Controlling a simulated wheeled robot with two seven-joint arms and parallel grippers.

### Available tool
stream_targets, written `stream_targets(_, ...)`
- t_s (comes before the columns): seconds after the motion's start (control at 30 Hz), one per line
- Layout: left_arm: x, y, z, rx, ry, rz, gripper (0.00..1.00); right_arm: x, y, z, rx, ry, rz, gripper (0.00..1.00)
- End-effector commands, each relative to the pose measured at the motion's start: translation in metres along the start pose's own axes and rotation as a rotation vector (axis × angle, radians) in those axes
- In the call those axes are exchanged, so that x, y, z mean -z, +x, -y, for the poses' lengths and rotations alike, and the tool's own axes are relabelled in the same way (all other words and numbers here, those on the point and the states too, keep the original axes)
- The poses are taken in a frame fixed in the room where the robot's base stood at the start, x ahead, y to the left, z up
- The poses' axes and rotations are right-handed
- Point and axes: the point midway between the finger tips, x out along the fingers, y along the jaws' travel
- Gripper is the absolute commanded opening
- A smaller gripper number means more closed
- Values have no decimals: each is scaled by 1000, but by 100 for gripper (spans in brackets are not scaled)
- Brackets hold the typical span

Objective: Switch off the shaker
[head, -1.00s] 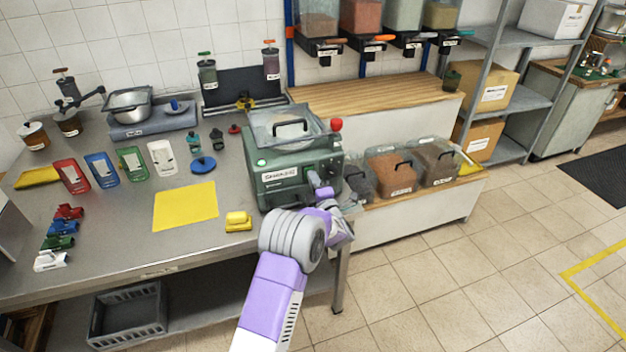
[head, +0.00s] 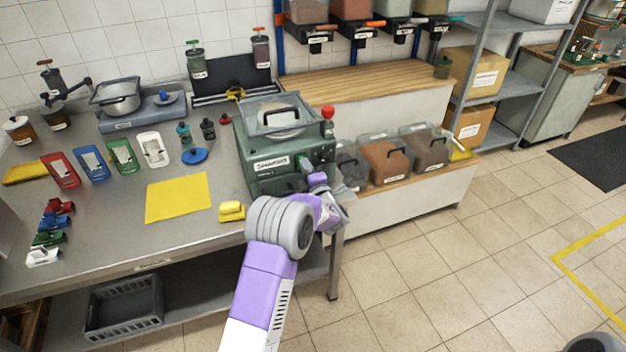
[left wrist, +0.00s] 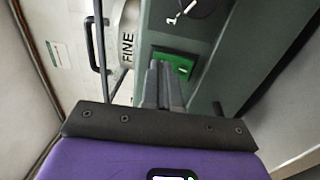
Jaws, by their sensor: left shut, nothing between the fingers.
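The shaker (head: 285,158) is a green machine with a clear lid and a black handle, on the right end of the steel table. No lit green lamp shows on its front now. A red knob (head: 328,112) stands at its right rear corner. My left gripper (left wrist: 160,68) is shut and empty. In the left wrist view its fingertips are at a green rocker switch (left wrist: 180,65) marked with a line, partly covering it; I cannot tell whether they touch. In the head view, my left arm hides the shaker's lower right front. My right gripper is not in view.
A dial (left wrist: 190,5) sits beside the switch. Left of the shaker are a yellow sponge (head: 231,211) and a yellow mat (head: 178,198). Clear bins (head: 386,158) stand close on its right. Floor (head: 440,260) to the right is free.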

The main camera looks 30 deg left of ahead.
Motion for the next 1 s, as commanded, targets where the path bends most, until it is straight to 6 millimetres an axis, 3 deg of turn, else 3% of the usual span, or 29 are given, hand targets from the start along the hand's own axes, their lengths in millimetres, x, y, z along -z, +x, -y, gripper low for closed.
stream_targets(0.13,-12,-29,-6,-1,-6,14,0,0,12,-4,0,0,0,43)
stream_targets(0.5,-10,-105,-26,0,-3,12,0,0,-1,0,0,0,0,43)
stream_targets(0.7,-9,-122,-30,-1,-3,10,0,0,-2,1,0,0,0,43)
stream_targets(1.0,-9,-124,-30,-1,-3,9,0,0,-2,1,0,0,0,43)
